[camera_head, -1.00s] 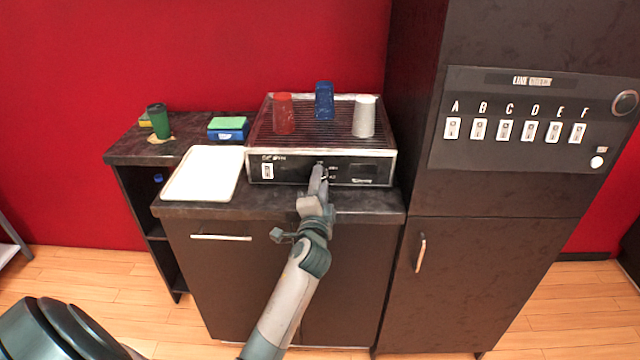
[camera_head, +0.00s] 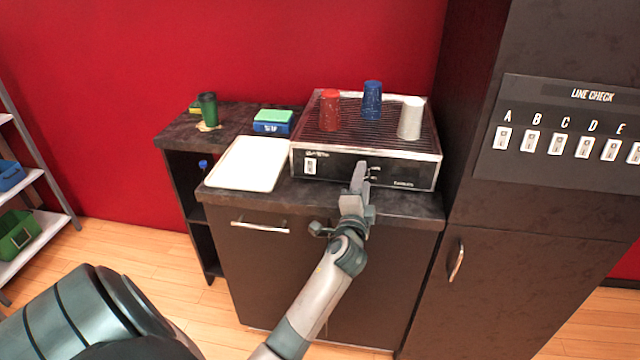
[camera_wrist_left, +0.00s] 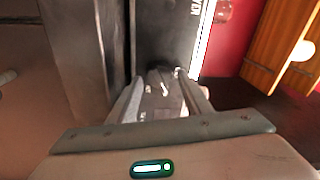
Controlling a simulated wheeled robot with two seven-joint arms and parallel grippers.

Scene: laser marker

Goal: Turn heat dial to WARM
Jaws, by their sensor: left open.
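The cup warmer (camera_head: 390,152) is a black box with a ribbed top on the counter. Its front panel carries a white rocker switch at the left and small white lettering. My left gripper (camera_head: 360,172) is at the middle of this panel and hides the heat dial in the head view. In the left wrist view the open fingers of my left gripper (camera_wrist_left: 160,98) stand either side of a dark dial (camera_wrist_left: 162,84) with a white pointer mark. I cannot tell whether the fingers touch it, or which setting it points to. My right gripper is out of view.
Red (camera_head: 330,110), blue (camera_head: 372,100) and white (camera_head: 411,118) cups stand on the warmer. A white tray (camera_head: 247,164) lies left of it, with a sponge box (camera_head: 272,123) and green cup (camera_head: 208,110) behind. A tall cabinet with switches (camera_head: 565,140) rises at the right.

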